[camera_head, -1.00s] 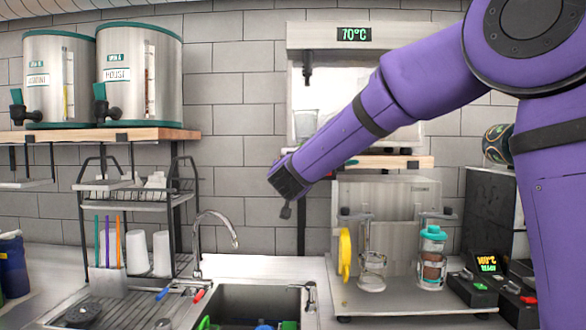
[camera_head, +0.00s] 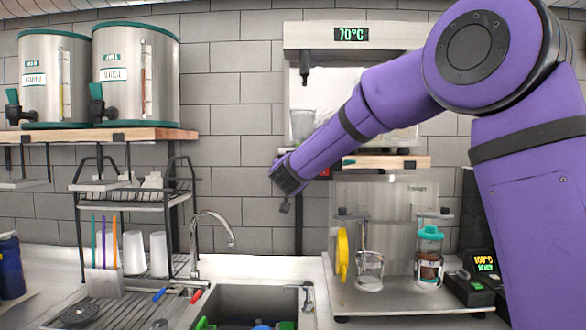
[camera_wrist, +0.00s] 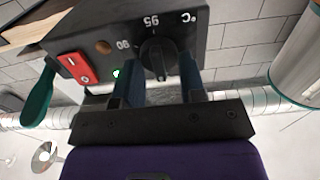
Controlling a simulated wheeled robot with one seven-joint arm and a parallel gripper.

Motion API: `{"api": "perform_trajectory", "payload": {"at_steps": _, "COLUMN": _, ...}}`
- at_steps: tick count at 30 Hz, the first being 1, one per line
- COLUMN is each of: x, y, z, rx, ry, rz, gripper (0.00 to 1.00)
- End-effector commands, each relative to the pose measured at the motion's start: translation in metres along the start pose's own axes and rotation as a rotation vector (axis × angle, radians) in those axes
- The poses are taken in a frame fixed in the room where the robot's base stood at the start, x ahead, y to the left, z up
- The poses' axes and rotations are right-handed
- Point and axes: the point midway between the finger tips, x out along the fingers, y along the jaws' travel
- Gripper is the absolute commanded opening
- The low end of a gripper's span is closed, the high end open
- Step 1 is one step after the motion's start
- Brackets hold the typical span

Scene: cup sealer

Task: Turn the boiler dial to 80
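My gripper (camera_wrist: 162,75) is open, with one finger on each side of the dial's lower part. I cannot tell whether the fingers touch it. In the head view the dial is hidden behind my arm.
A red switch (camera_wrist: 77,67) sits left of the dial on the panel, and a green-blue tap handle (camera_wrist: 38,95) stands at its left edge. A metal cylinder (camera_wrist: 300,60) is at the right. Below are a sink faucet (camera_head: 208,222) and a cup rack (camera_head: 135,207).

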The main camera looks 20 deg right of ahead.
Motion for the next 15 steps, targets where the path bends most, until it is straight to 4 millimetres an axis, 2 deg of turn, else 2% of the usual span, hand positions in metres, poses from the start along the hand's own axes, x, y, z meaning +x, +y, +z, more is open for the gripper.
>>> {"api": "perform_trajectory", "payload": {"at_steps": 8, "x": -0.0002, "y": 0.0002, "z": -0.0001, "rx": 0.026, "ry": 0.000, "rz": 0.000, "gripper": 0.14}}
{"api": "perform_trajectory", "payload": {"at_steps": 15, "x": -0.0002, "y": 0.0010, "z": -0.0001, "rx": 0.146, "ry": 0.000, "rz": 0.000, "gripper": 0.14}}
